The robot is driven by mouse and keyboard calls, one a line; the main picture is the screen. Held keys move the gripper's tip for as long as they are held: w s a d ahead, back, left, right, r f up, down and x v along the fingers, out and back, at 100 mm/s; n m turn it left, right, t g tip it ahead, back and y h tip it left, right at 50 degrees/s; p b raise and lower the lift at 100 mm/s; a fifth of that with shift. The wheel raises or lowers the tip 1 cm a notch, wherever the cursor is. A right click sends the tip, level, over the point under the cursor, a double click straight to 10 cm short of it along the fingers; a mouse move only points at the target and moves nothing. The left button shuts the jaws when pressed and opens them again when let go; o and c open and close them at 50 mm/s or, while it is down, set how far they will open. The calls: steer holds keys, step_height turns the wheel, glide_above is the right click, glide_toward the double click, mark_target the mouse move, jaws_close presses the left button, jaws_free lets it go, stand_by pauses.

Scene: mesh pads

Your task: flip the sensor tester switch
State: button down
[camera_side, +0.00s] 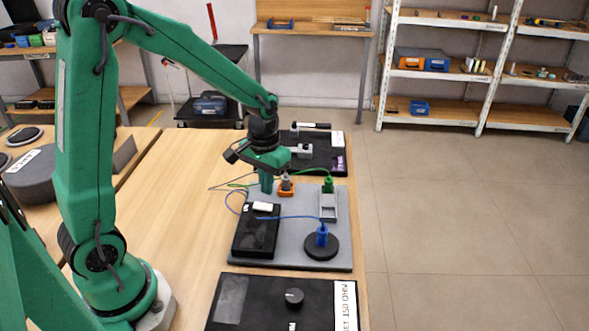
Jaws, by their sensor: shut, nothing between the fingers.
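A grey board (343,262) lies on the wooden table. On it sits a black box (257,238) with a small white part (263,207) at its far end. It looks like the sensor tester, but its switch is too small to make out. A blue wire runs from the box to a blue plug (322,236) standing on a round black disc (311,247). My gripper (266,185) points down above the far left part of the board, beyond the box. It is shut and empty. I cannot tell whether its tip touches anything.
An orange block with a grey plug (286,187) stands close right of my gripper. A green plug (328,184) stands on a grey holder (328,206). Thin wires loop left of the board. Black panels lie behind (324,160) and in front (262,308).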

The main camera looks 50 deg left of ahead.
mark_target(267, 208)
steer(key=shift+r, duration=1.25)
steer(key=shift+r, duration=0.1)
steer(key=s+d+r+m+t, duration=0.3)
steer(key=s+d+r+t, duration=0.1)
steer(key=s+r, duration=0.8)
steer(key=shift+s+r+t, duration=0.3)
steer(key=shift+s+t, duration=0.5)
steer(key=shift+s, duration=0.55)
